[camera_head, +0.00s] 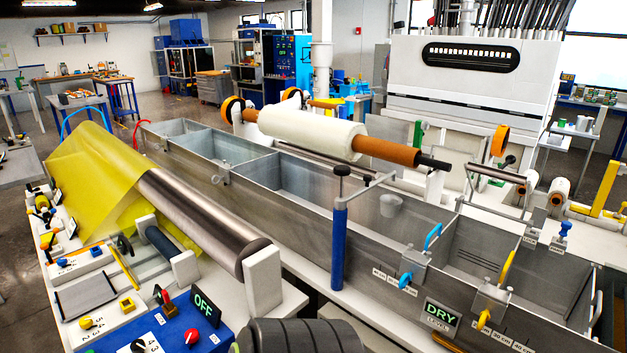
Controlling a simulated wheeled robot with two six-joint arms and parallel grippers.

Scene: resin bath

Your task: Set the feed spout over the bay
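A blue upright post (338,245) stands at the near wall of the long grey metal bath (300,205). A dark knob tops it, and a thin grey arm (372,182) reaches from its top to the right over the bath; this looks like the feed spout. A small pale cup-like shape (391,205) shows below and right of the arm; whether it joins the arm, I cannot tell. The bath is split by cross walls into several bays. A sign reading DRY (440,318) is on its near side.
A white roll on an orange core (385,151) lies above the bath. A metal roller (200,220) with yellow film (95,165) lies at left. Blue and yellow handled clamps (412,265) sit on the near wall. A blue panel with an OFF sign (204,308) is at front left.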

